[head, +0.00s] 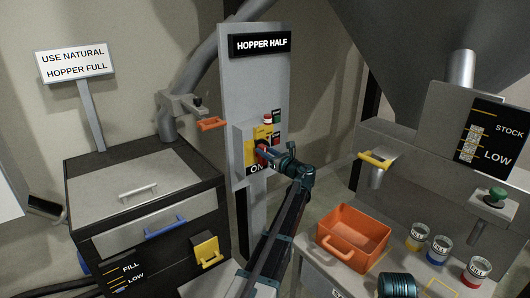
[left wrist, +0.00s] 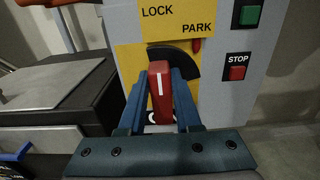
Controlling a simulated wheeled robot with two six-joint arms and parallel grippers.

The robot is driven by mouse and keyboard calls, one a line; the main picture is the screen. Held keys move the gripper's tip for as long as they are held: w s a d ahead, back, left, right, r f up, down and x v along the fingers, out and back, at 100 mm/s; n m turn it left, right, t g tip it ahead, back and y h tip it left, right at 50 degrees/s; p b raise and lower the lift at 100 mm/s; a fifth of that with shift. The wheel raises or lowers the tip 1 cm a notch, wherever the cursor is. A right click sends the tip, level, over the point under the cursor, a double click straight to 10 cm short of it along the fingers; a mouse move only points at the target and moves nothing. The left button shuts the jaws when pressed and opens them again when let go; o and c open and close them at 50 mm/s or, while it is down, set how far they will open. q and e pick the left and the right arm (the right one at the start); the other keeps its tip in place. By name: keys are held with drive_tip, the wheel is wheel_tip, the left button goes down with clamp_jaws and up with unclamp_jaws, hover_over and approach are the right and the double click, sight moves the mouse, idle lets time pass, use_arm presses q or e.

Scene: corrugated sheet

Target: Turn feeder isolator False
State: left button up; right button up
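The feeder isolator is a red rotary handle (left wrist: 159,88) with a white line, on a yellow plate (left wrist: 128,62) on the grey control box. The plate also shows in the head view (head: 248,140). The handle stands about upright in the left wrist view, with a dark curved sector behind its upper right. LOCK and PARK are printed above it. The ON label (head: 256,168) shows below it in the head view. My left gripper (head: 264,152) has its two blue fingers (left wrist: 160,95) closed against both sides of the handle. My right gripper is not seen.
A red STOP button (left wrist: 238,73) and a green button (left wrist: 249,13) sit right of the handle. A small red pin (left wrist: 196,45) is close above it. The HOPPER HALF sign (head: 262,44) tops the panel. An orange bin (head: 352,237) stands right of my left arm.

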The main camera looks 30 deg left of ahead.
use_arm(q)
clamp_jaws()
drive_tip(key=shift+s, duration=0.1)
drive_tip(key=n, duration=0.2)
drive_tip(key=s+n, duration=0.1)
drive_tip(key=n, duration=0.4)
drive_tip(key=shift+s+a+f+n+b, duration=0.2)
drive_tip(key=shift+a+f+n+b, duration=0.1)
drive_tip(key=shift+f+n+b, duration=0.1)
drive_tip(key=n, duration=0.4)
drive_tip(key=shift+s+a+f+n+b, duration=0.1)
drive_tip(key=shift+s+f+n+b, duration=0.2)
drive_tip(key=shift+f+b, duration=0.05)
drive_tip(key=shift+s+f+n+b, duration=0.1)
drive_tip(key=shift+f+n+b, duration=0.15)
drive_tip(key=shift+n, duration=1.05)
drive_tip(key=shift+s+f+n+b, duration=0.1)
drive_tip(key=shift+f+n+b, duration=0.15)
drive_tip(key=shift+n, duration=1.05)
